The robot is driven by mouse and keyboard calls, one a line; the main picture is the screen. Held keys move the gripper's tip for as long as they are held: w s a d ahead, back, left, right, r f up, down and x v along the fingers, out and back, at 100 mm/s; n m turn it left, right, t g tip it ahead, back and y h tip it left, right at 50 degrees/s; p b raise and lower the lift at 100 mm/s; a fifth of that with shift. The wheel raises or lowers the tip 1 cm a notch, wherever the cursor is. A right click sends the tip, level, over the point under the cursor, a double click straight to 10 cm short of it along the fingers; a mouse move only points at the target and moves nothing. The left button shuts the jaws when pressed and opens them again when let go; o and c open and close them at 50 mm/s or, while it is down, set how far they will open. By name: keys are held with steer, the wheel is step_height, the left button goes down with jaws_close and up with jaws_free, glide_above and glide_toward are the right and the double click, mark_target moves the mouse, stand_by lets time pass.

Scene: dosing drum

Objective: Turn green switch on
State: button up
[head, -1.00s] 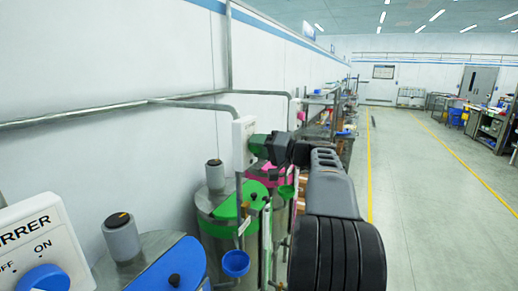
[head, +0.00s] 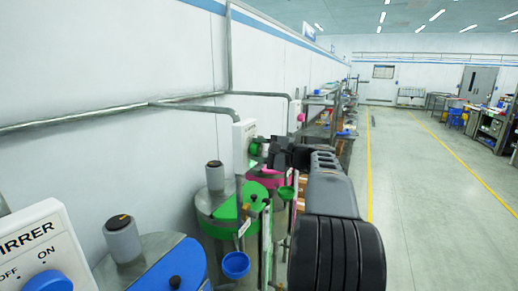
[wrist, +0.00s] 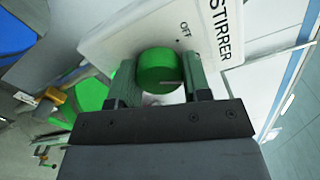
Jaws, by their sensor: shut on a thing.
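The green switch (wrist: 160,70) is a round knob on a white panel marked STIRRER (wrist: 205,35), with OFF readable in the wrist view. My gripper (wrist: 161,85) has one dark finger on each side of the knob and is shut on it. A thin pale line shows on the knob. The ON mark is not readable, so I cannot tell the switch's setting. In the head view, my gripper (head: 268,152) is at the green switch (head: 255,149) on the white box (head: 240,143) above the green-lidded drum (head: 225,212).
A blue switch (head: 46,282) on another STIRRER panel (head: 45,240) and a blue-lidded drum (head: 165,268) stand nearest at left. A pink-lidded drum (head: 268,178) is beyond the green one. Pipes run along the wall. Open floor (head: 420,200) lies to the right.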

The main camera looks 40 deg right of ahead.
steer(key=shift+m, duration=0.5)
steer(key=o, duration=0.9)
steer(key=shift+o, duration=0.2)
steer(key=b+v, duration=0.3)
steer(key=v, duration=1.1)
steer(key=shift+b, duration=0.35)
steer(key=shift+f, duration=0.1)
